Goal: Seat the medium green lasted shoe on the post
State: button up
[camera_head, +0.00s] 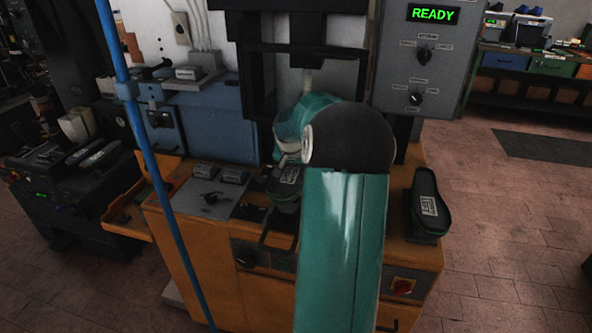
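A dark shoe form with a white label and a green lower edge (428,207) lies on the right side of the orange press bench. A second dark labelled form (287,188) is at the bench's middle, partly hidden by my teal arm. I cannot tell from this view which one is the medium green shoe. My gripper is mostly hidden behind my arm; its end seems to be near the middle form, and I cannot see whether it touches it. A pale cylinder (307,76) shows inside the black press frame; I cannot tell if it is the post.
The orange bench (412,254) carries the press frame (257,85) and a grey control panel reading READY (433,13). A blue pole (150,160) crosses the left foreground. More dark forms (97,157) lie on a black machine at left. Floor is open at right.

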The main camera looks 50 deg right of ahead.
jog(key=shift+f, duration=0.2)
jog(key=o, duration=1.3)
jog(key=shift+f, duration=0.1)
jog(key=shift+c, duration=0.2)
jog(key=v, duration=1.4)
